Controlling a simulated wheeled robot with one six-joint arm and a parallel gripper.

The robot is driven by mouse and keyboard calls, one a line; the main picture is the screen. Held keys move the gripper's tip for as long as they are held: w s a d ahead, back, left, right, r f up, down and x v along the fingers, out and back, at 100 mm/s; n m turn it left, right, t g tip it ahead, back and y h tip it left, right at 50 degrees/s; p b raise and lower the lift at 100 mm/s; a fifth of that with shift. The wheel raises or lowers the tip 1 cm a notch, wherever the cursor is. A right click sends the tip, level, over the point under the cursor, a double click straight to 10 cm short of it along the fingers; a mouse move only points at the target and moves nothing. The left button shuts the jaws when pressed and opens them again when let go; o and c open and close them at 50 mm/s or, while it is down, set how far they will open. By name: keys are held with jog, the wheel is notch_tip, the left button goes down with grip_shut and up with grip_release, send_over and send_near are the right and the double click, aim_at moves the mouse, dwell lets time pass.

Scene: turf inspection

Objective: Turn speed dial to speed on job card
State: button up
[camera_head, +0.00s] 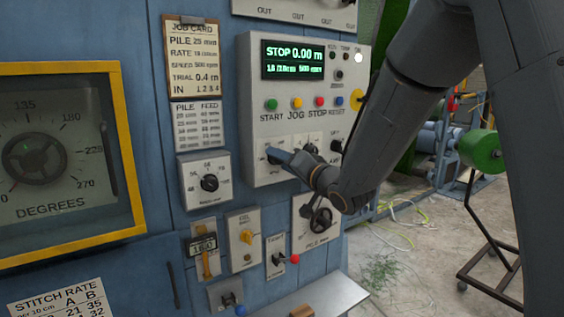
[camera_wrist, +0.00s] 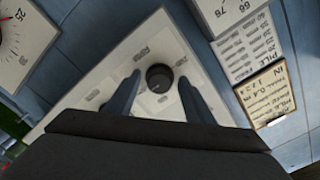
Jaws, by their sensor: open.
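The job card (camera_head: 194,60) is clipped on the blue cabinet left of the control panel. Its speed line appears to read 500 rpm, but the print is small. The panel display (camera_head: 292,60) reads STOP 0.00 m, with a smaller line that seems to end in 500 rpm. My gripper (camera_head: 276,156) is at the panel's lower left dial area. In the wrist view, a round black dial (camera_wrist: 159,77) sits between the two fingers of my open gripper (camera_wrist: 160,80). Gaps show on both sides. The dial's label is unreadable. The job card also shows in the wrist view (camera_wrist: 268,92).
Coloured buttons (camera_head: 304,103) sit above the dials, and another knob (camera_head: 336,146) is just right of my gripper. A separate rotary switch (camera_head: 209,183) is lower left. A yellow-framed degree gauge (camera_head: 127,150) is at far left.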

jog(key=b+v, duration=0.2)
jog(key=v, duration=0.5)
jog(key=shift+s+d, duration=0.2)
jog(key=shift+s, duration=0.1)
jog(key=s+d+f+g+h, duration=0.2)
jog(key=s+d+f+h, duration=0.15)
jog(key=d+f, duration=0.35)
jog(key=s+d+f+g+h, duration=0.25)
jog(key=d+f+h, duration=0.25)
jog(key=f, duration=0.4)
jog(key=s+d+f+n+g, duration=0.1)
jog(key=s+f+g, duration=0.3)
jog(key=s, duration=0.6)
jog(key=s+d+f+n+g+h, duration=0.1)
jog(key=s+f+g, duration=0.4)
jog(key=s, duration=0.5)
jog(key=shift+d+f, duration=0.4)
jog(key=shift+d, duration=0.35)
